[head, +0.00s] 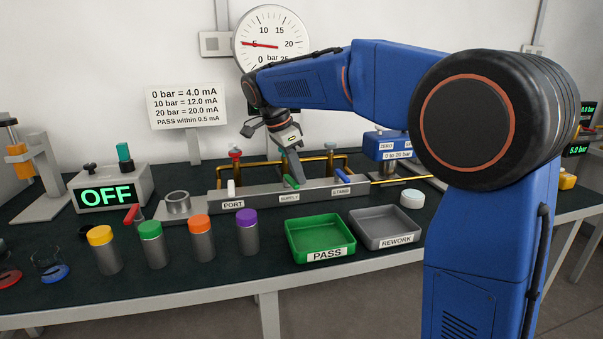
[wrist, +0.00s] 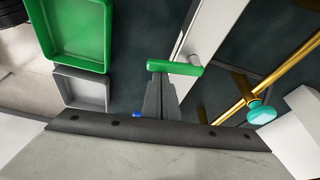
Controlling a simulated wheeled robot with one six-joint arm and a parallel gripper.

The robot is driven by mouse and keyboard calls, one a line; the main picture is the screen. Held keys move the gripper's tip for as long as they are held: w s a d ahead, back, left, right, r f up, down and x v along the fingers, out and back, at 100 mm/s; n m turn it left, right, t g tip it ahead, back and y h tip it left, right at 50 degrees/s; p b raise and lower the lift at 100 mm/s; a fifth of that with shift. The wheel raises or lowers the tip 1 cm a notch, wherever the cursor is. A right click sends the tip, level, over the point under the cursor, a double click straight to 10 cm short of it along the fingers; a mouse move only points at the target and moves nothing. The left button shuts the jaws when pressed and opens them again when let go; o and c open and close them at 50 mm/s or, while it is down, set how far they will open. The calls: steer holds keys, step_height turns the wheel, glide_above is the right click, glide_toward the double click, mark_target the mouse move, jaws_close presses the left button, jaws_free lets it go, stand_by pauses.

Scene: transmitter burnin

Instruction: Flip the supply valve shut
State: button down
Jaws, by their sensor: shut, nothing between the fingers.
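The supply valve's green lever (head: 291,182) stands on the grey manifold block above a SUPPLY label (head: 289,198). In the wrist view the green lever (wrist: 180,68) lies across the pale block, just beyond my fingertips. My gripper (head: 298,178) is shut and empty, pointing down beside the lever. In the wrist view my gripper (wrist: 158,76) has its tips at the lever's left end; I cannot tell whether they touch it. My fingers partly hide the lever in the head view.
Brass piping with a red knob (head: 235,153) runs behind. Green PASS (head: 290,239) and grey REWORK (head: 417,227) trays sit in front, with several capped cylinders to their left.

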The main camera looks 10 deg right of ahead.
steer(key=shift+s+a+m, duration=0.15)
steer(key=shift+a+m, duration=0.1)
steer(key=shift+m, duration=0.15)
steer(key=shift+a, duration=0.25)
stand_by(0.4)
step_height(320, 180, up, 9)
steer(key=shift+d+r, duration=0.2)
steer(key=shift+d, duration=0.2)
stand_by(0.5)
steer(key=shift+s, duration=0.1)
